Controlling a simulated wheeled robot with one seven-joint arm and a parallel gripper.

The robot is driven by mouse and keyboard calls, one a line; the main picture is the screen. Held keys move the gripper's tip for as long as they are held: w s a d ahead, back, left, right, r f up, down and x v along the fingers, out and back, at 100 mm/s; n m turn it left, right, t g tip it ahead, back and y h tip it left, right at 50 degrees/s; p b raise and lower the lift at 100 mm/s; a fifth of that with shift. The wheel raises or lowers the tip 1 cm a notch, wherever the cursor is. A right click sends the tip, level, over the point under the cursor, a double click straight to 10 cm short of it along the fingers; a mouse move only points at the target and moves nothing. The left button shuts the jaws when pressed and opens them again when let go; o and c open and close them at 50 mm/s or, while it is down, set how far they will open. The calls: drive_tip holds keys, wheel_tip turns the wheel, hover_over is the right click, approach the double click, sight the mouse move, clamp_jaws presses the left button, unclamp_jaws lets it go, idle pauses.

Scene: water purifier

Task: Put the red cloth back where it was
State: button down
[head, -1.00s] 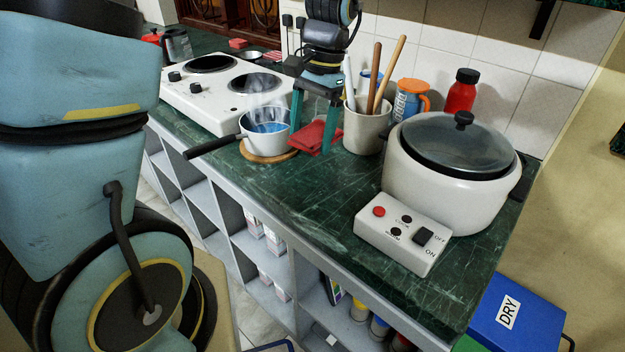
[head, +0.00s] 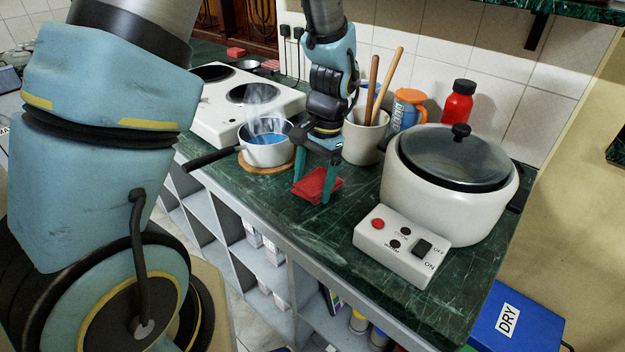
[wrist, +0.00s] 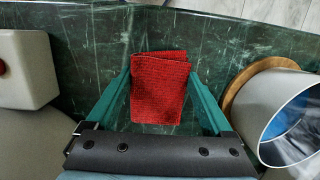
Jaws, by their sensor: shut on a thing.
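The folded red cloth (head: 316,186) is at the counter surface in the head view, near the front edge. My gripper (head: 312,190) points down and is shut on the cloth, one teal finger at each side of it. In the wrist view the cloth (wrist: 159,88) lies between the two fingers (wrist: 160,92). I cannot tell whether it rests on the counter or hangs just above it.
A steaming pan of blue liquid (head: 266,150) stands on a round wooden board (head: 262,169) to the left. A utensil pot (head: 362,143) stands behind, and a white cooker (head: 440,205) with a switch box (head: 395,250) is at right. Counter (head: 330,225) is clear in front.

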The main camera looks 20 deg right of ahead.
sight(322, 179)
drive_tip(key=shift+f, duration=0.1)
drive_tip(key=shift+f, duration=0.5)
unclamp_jaws()
wheel_tip(322, 179, up, 13)
drive_tip(key=d+b, duration=0.2)
drive_tip(key=w+a+f+n+t+h, duration=0.1)
drive_tip(key=a+n, duration=0.4)
drive_tip(key=a, duration=0.8)
drive_tip(key=w+a+f+n+t+h, duration=0.1)
drive_tip(key=a+n, duration=0.5)
drive_tip(key=a, duration=0.7)
drive_tip(key=shift+f, duration=0.7)
drive_tip(key=shift+a, duration=0.1)
